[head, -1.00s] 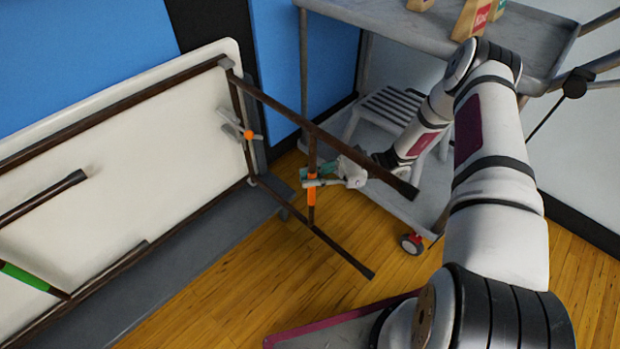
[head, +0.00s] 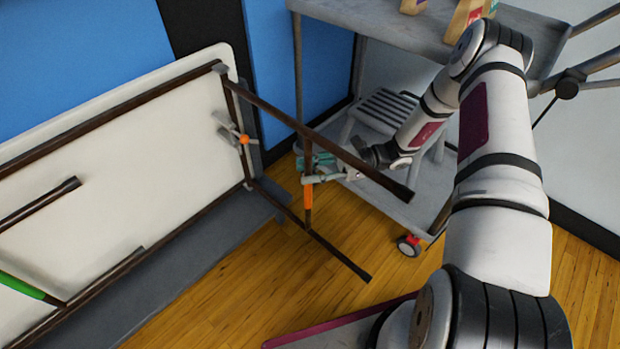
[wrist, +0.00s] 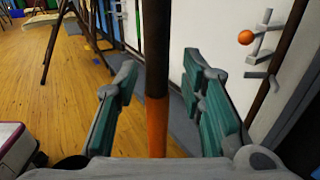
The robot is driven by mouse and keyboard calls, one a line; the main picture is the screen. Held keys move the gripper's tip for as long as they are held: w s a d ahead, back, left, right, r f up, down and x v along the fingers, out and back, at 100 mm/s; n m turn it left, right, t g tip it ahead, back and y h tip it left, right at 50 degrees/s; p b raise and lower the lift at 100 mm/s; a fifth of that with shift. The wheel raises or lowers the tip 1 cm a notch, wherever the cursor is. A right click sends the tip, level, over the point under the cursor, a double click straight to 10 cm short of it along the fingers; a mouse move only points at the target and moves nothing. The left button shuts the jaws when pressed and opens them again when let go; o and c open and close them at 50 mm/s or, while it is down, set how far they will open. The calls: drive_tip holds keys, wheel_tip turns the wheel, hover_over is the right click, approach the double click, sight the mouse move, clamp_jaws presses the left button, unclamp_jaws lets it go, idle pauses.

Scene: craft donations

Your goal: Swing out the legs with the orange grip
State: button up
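The folding table (head: 130,190) stands on its edge, its pale underside facing me. The legs with the orange grip (head: 308,196) stick out from its right end, well away from the underside. A dark crossbar joins the two legs and carries the orange sleeve, which also shows low in the wrist view (wrist: 157,128). My gripper (head: 311,170) is around the crossbar near the upper end of the orange. In the wrist view my gripper (wrist: 161,80) is open, the bar between its teal pads with a gap on each side.
A brace with an orange knob (head: 244,139) sits at the hinged end. Another leg set with a green grip (head: 22,286) lies at the left. A grey cart (head: 420,40) with a step stool (head: 385,108) stands behind my arm. Wooden floor is free in front.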

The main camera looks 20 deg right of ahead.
sight(310, 153)
wheel_tip(310, 153, up, 6)
drive_tip(key=shift+r, duration=0.1)
idle(0.6)
